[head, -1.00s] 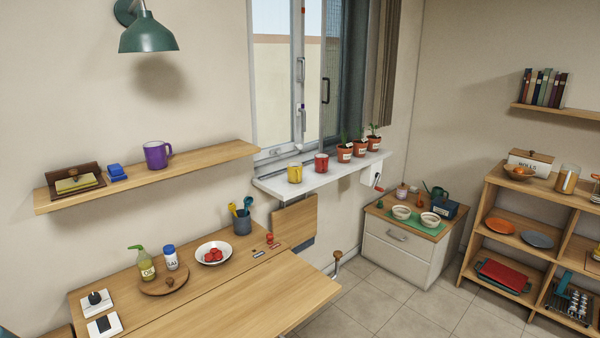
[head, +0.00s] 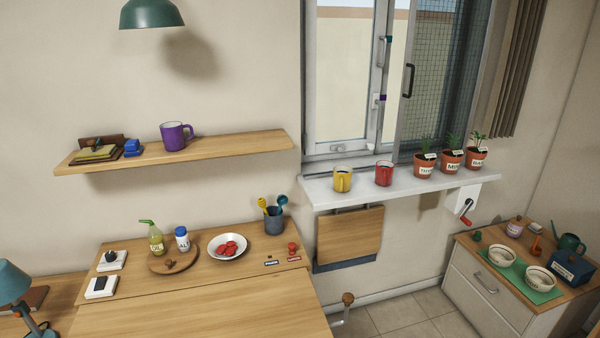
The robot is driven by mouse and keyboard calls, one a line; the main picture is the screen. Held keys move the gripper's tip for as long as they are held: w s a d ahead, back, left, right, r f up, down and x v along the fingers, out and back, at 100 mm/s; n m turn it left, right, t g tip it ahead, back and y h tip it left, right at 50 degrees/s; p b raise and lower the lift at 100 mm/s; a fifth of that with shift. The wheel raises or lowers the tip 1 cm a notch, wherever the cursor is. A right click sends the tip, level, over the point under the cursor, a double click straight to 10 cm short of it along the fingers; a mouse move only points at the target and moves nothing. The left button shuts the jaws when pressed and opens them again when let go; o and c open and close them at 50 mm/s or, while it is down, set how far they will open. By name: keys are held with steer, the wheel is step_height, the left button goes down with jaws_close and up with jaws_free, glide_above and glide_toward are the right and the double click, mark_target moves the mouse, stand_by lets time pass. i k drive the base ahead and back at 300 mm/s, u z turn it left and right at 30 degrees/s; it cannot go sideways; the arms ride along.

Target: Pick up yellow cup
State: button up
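The yellow cup (head: 342,180) stands upright on the left end of the white window sill (head: 318,194). A red cup (head: 384,174) stands just to its right, apart from it. A purple mug (head: 175,136) is on the wooden wall shelf to the left. My gripper is not in view.
Several potted herbs stand on the sill's right part, one a pot (head: 424,165). Below the sill hangs a folded wooden panel (head: 349,236). The wooden counter (head: 200,308) in front holds a white bowl (head: 228,247) and a utensil holder (head: 273,222). Floor shows at lower right.

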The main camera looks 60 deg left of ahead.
mark_target(342, 181)
steer(key=u, duration=0.85)
steer(key=i, duration=0.8)
steer(key=u, duration=0.95)
